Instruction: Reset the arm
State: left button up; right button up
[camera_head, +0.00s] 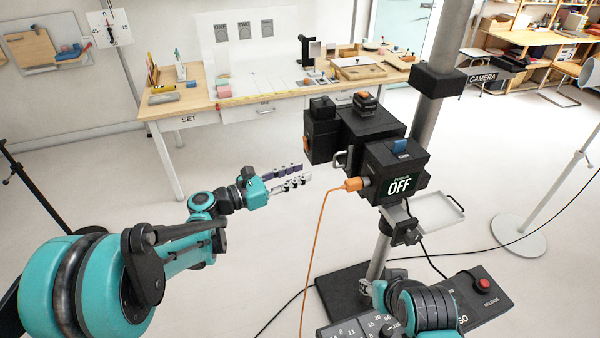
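My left arm (180,245) comes in from the left, teal and dark grey, reaching toward the picture's middle. Its gripper (300,174) points right, with one dark finger and one pale finger lying nearly parallel. No object shows between them, but this angle does not show how far apart they are. The fingertips appear left of the black camera box (398,170) marked OFF. My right arm (425,305) shows only in part at the bottom, right of centre. A small grey piece (366,288) at its left end may be its gripper; its fingers are not clear.
The camera box sits on a grey post, with an orange cable (315,235) hanging from its plug and a small tray (434,212) below. A control box with a red button (484,283) lies lower right. A prop table (205,103) stands behind. Floor is clear at centre left.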

pick_arm(q)
jog(key=s+a+f+m+g+y+b, duration=0.1)
jog(key=s+a+f+m+y, duration=0.2)
jog(key=s+m, duration=0.35)
jog(key=s+a+f+m+g+y, duration=0.1)
jog(key=s+f+m+y, duration=0.2)
jog(key=s+m+y, duration=0.3)
jog(key=s+a+f+m+y, duration=0.3)
jog(key=s+a+m, duration=0.2)
jog(key=s+a, duration=0.1)
jog(key=s+a+f+m+y+b, duration=0.1)
jog(key=s+a+f+m+y, duration=0.2)
jog(key=s+a+m, duration=0.3)
jog(key=shift+s+a+f+y, duration=0.3)
jog(key=shift+s+a+y, duration=0.1)
jog(key=shift+s+a, duration=0.3)
